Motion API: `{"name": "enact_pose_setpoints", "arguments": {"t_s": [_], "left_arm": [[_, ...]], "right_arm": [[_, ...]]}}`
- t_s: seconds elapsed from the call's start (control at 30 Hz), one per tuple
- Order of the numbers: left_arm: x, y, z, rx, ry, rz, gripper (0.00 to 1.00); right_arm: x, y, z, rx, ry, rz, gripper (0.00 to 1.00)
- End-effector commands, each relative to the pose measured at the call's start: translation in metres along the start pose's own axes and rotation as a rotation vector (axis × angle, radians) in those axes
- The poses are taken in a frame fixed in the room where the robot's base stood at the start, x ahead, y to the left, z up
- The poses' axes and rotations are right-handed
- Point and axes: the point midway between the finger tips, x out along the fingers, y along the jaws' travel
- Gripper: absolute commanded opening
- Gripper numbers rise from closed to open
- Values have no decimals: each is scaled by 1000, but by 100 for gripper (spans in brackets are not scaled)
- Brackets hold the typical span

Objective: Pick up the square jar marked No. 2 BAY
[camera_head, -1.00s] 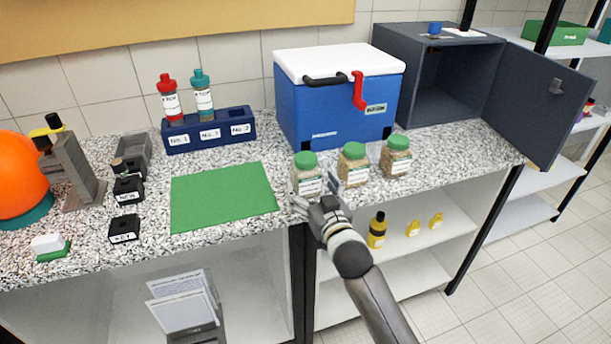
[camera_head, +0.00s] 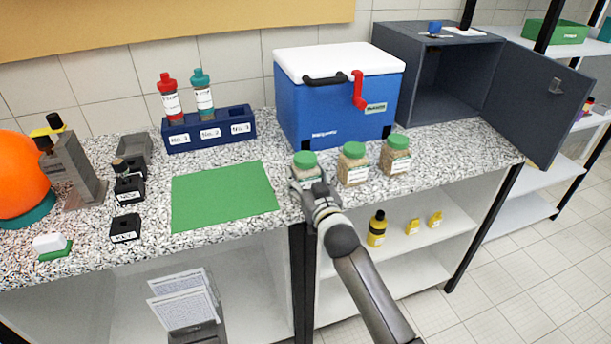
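Three square jars with green lids stand in a row on the speckled counter in front of the blue cooler: a left jar (camera_head: 304,160), a middle jar (camera_head: 353,168) and a right jar (camera_head: 395,158). Their labels are too small to read, so I cannot tell which is No. 2 BAY. My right gripper (camera_head: 306,186) is at the front of the left jar and hides its lower part. Its fingers seem to be around or beside that jar; whether they are closed on it cannot be told. My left gripper is not in view.
The blue cooler (camera_head: 338,105) with a white lid stands behind the jars. A green mat (camera_head: 223,196) lies to the left, with a blue bottle rack (camera_head: 209,132) behind it. A grey cabinet (camera_head: 440,60) with its door open stands at the right. The counter's front edge runs below the gripper.

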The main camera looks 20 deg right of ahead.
Motion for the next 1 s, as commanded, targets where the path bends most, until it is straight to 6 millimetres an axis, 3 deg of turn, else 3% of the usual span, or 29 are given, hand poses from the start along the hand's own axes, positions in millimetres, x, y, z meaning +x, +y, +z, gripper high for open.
{"name": "enact_pose_setpoints", "arguments": {"t_s": [0.03, 0.2, 0.63, 0.8, 1.0], "left_arm": [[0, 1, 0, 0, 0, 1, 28], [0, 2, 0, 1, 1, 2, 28], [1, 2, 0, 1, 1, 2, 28], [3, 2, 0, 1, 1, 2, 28], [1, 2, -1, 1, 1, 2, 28]], "right_arm": [[0, 0, 0, 0, 0, 0, 42], [0, 0, 0, 0, 0, 0, 21], [0, 0, -13, -1, 7, -1, 21], [-1, 3, -39, -3, 10, 0, 21], [-27, 32, -84, -7, 11, 0, 21]]}}
